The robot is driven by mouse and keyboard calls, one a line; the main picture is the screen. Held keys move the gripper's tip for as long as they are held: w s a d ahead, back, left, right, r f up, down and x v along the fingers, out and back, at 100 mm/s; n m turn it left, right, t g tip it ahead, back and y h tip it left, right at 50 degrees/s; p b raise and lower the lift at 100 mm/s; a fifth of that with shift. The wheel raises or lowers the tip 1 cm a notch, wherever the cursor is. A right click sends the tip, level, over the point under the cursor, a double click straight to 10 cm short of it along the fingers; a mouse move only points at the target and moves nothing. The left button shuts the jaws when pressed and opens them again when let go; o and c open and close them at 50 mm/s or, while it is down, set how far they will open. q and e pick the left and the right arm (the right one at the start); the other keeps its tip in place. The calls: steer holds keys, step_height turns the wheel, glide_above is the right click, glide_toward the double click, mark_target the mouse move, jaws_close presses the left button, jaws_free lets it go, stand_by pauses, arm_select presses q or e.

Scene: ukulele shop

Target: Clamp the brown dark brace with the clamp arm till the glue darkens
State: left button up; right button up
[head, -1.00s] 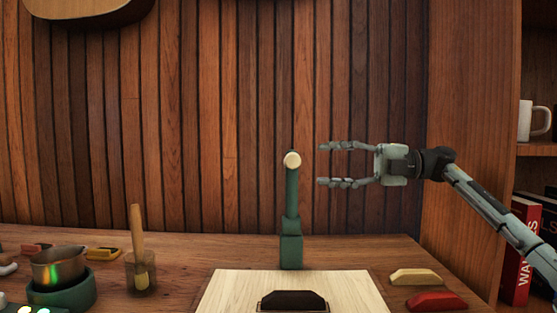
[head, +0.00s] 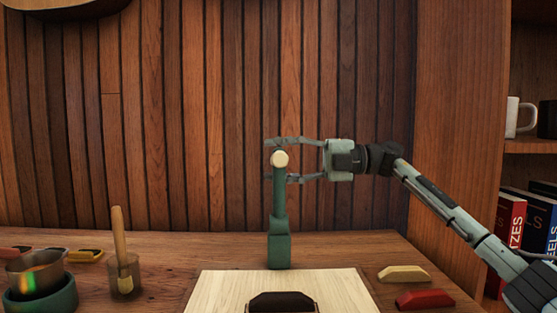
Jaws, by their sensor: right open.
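The dark brown brace (head: 282,301) lies on the pale wooden board (head: 225,288) at the bottom middle, inside a thin outline; its lower part is cut off by the frame edge. The green clamp arm (head: 280,205) stands upright on its block behind the board, with a cream round knob (head: 280,159) at its top. My right gripper (head: 272,160) is open, coming from the right, with its fingers above and below the knob. The fingertips overlap the clamp arm in the picture; I cannot tell whether they touch it. My left gripper is not in view.
A cream brace (head: 404,273) and a red brace (head: 425,299) lie right of the board. A brush in a glass jar (head: 124,278) and a metal pot on a green base (head: 40,284) stand at left. A shelf with books (head: 511,225) is at right.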

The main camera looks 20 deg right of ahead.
steer(key=shift+c, duration=0.6)
jaws_close()
